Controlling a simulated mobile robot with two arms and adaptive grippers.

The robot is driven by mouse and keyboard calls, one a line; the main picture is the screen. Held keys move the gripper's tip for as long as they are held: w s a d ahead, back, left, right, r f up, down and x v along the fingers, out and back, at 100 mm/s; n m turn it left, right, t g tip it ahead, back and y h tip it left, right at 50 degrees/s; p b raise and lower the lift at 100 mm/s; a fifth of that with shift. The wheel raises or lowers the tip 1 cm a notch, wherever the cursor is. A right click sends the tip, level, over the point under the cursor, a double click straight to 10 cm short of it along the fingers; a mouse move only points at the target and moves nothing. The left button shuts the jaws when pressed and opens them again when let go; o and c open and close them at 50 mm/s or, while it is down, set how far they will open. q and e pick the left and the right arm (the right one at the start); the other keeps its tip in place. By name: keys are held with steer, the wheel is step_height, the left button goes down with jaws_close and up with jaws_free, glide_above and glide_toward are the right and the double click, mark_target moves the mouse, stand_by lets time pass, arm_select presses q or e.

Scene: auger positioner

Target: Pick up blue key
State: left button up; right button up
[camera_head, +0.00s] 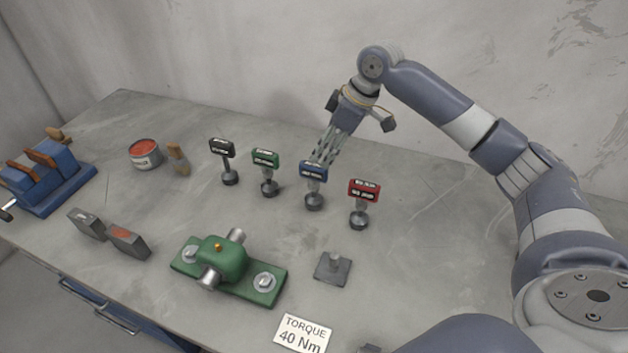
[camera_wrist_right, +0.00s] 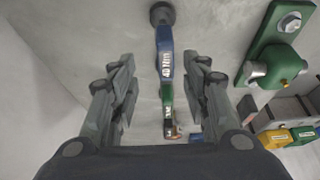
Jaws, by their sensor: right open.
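The blue key (camera_head: 313,172) stands upright on the bench in the head view, in a row between the green key (camera_head: 266,158) and the red key (camera_head: 364,190). My right gripper (camera_head: 325,155) is just behind and above it, pointing down toward it. In the right wrist view the blue key (camera_wrist_right: 165,62) lies between the two spread fingers of my right gripper (camera_wrist_right: 165,95), with a gap on each side. The fingers are open and hold nothing. My left gripper is not in view.
A black key (camera_head: 222,147) stands left of the green key. A green positioner (camera_head: 222,260) and a small grey plate (camera_head: 333,268) lie nearer the front. A "TORQUE 40 Nm" card (camera_head: 303,335) lies at the front edge. A blue vise (camera_head: 45,175) and red tin (camera_head: 145,154) are at left.

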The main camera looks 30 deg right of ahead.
mark_target(316, 166)
steer(key=shift+x, duration=1.1)
steer(key=shift+a+f, duration=0.15)
steer(key=shift+f, duration=0.1)
steer(key=p+x, duration=0.1)
steer(key=x, duration=0.1)
steer(key=p+x, duration=0.1)
steer(key=x, duration=0.1)
steer(key=shift+s+a+f, duration=0.1)
steer(key=shift+s+a, duration=0.1)
steer(key=shift+a, duration=0.1)
steer(key=shift+w+a+f, duration=0.15)
steer(key=shift+w+f, duration=0.05)
steer(key=shift+f, duration=0.3)
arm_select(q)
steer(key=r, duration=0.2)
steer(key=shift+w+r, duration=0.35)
arm_select(e)
steer(key=c, duration=0.9)
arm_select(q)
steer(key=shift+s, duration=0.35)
arm_select(e)
jaws_close()
